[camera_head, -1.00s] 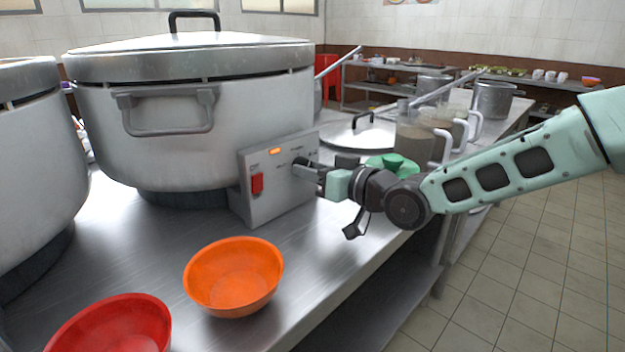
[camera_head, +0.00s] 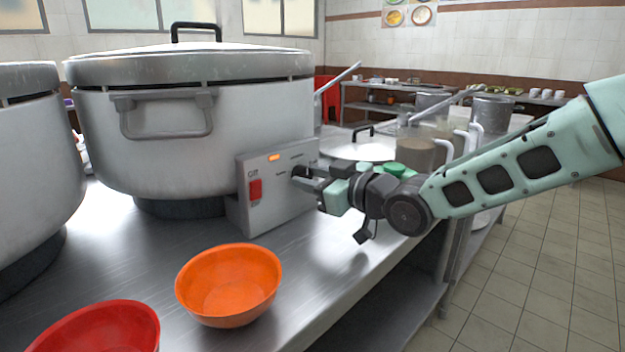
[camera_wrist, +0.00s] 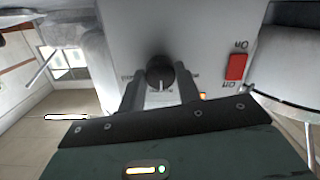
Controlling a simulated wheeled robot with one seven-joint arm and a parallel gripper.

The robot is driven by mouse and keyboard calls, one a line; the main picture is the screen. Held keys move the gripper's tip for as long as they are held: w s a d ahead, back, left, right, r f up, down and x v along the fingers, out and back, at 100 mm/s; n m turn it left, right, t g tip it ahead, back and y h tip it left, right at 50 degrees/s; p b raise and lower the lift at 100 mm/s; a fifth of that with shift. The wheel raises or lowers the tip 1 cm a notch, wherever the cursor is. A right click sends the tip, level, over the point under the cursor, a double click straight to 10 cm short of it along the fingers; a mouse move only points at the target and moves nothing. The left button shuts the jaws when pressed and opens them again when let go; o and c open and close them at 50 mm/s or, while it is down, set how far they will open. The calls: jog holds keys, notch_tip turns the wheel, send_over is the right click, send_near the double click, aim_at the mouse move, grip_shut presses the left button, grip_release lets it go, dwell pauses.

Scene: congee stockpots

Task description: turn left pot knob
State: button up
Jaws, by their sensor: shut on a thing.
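The large steel pot (camera_head: 190,120) with a lid and black top handle stands on the metal counter. The control box (camera_head: 277,190) on its front has a red switch (camera_head: 255,190), a lit orange lamp and a dark round knob (camera_wrist: 160,72). In the wrist view the knob has a pale pointer line, and the two fingers of my gripper (camera_wrist: 161,90) reach to either side of it. In the head view my gripper (camera_head: 308,178) meets the box face at the knob, and its fingers hide most of the knob. My gripper is shut on the knob.
An orange bowl (camera_head: 230,285) and a red bowl (camera_head: 95,330) sit on the counter in front. Another steel pot (camera_head: 38,160) stands at left. Behind my arm are a lidded pot (camera_head: 365,150) and containers with ladles. Tiled floor lies to the right.

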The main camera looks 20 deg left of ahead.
jog(key=o, duration=1)
jog(key=shift+d, duration=0.1)
jog(key=p+v, duration=0.1)
jog(key=v, duration=1.6)
jog(key=shift+s+d+f+p, duration=0.1)
jog(key=shift+d+f+p, duration=0.05)
jog(key=shift+p, duration=0.15)
jog(key=shift+f, duration=0.1)
